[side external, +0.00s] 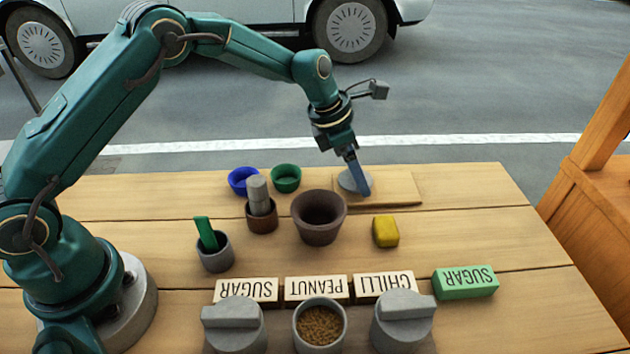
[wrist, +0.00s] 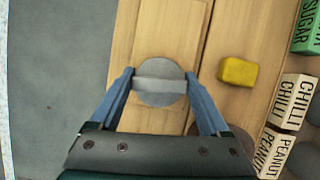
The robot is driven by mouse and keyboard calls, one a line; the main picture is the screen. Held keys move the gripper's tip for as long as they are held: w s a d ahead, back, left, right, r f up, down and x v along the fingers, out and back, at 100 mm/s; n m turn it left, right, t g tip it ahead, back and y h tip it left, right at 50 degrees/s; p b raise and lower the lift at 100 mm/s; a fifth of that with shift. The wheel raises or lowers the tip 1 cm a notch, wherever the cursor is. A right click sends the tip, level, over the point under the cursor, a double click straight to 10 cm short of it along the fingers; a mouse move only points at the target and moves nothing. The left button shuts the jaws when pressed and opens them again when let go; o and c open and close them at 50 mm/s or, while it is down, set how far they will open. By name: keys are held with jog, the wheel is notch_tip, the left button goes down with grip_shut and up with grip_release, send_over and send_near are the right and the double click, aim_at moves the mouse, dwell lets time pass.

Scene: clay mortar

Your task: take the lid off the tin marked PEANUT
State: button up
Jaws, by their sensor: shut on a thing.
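The PEANUT tin (side external: 319,326) stands at the front of the table, behind its PEANUT sign (side external: 316,289) as seen from the signs' side. It is open and shows brown grains inside. My gripper (side external: 360,183) is at the back right, over a thin wooden board (side external: 402,188). It is shut on the bar handle of a round grey lid (side external: 345,183). In the wrist view the lid (wrist: 160,98) lies level between the two blue fingers. I cannot tell whether it touches the board.
Lidded SUGAR (side external: 234,334) and CHILLI (side external: 403,328) tins flank the open tin. A brown mortar (side external: 319,225), a yellow block (side external: 385,232), a green SUGAR block (side external: 466,282), small bowls and cups stand on the table. The table's right side is mostly clear.

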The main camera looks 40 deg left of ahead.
jog(key=shift+f, duration=0.15)
jog(key=o, duration=1.2)
jog(key=shift+r, duration=3.5)
jog(key=shift+r, duration=0.1)
notch_tip(320, 180, up, 5)
jog(key=shift+f, duration=0.1)
